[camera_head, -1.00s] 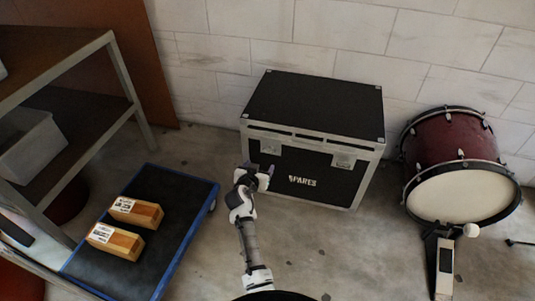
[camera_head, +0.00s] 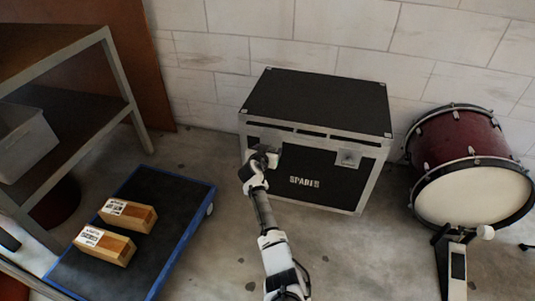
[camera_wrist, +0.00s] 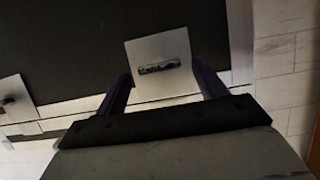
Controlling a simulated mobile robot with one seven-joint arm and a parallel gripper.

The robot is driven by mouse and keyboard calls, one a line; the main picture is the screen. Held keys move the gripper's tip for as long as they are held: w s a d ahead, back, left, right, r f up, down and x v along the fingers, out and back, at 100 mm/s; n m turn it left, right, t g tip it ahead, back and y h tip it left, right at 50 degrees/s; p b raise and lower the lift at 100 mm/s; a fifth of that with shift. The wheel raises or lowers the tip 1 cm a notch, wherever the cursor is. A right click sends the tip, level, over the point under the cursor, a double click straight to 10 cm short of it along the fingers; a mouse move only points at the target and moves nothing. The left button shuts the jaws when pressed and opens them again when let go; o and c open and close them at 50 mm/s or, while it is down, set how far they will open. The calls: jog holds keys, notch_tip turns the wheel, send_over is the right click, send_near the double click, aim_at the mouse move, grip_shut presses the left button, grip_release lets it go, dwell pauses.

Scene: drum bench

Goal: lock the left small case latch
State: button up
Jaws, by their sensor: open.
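The black case (camera_head: 318,100) with silver edges stands on the floor against the wall, its lid down. In the wrist view, its left small latch (camera_wrist: 150,50) is a pale metal plate with a small dark slotted piece. My gripper (camera_wrist: 164,80) is open, with one dark purple finger on each side of the plate's lower part in that picture. I cannot tell whether the fingers touch it.
A red bass drum (camera_head: 470,165) with a pedal (camera_head: 456,270) stands right of the case. A blue-edged trolley (camera_head: 165,190) with two wooden blocks (camera_head: 128,214) is at the left, beside a metal shelf (camera_head: 118,70).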

jog(key=c, duration=1)
jog(key=shift+w+a+f+n+t+h+b, duration=0.1)
jog(key=shift+a+f+n+t+h+b, duration=0.2)
jog(key=shift+n+h+b, duration=1.35)
jog(key=shift+w+a+f+n+t+h+b, duration=0.1)
jog(key=shift+a+f+n+t+h+b, duration=0.2)
jog(key=shift+n+h+b, duration=1.4)
jog(key=shift+a+f+n+t+h+b, duration=0.4)
jog(key=shift+n+b, duration=1.55)
jog(key=shift+n, duration=1.6)
jog(key=shift+o, duration=0.2)
jog(key=shift+d+r, duration=0.15)
jog(key=shift+d, duration=0.05)
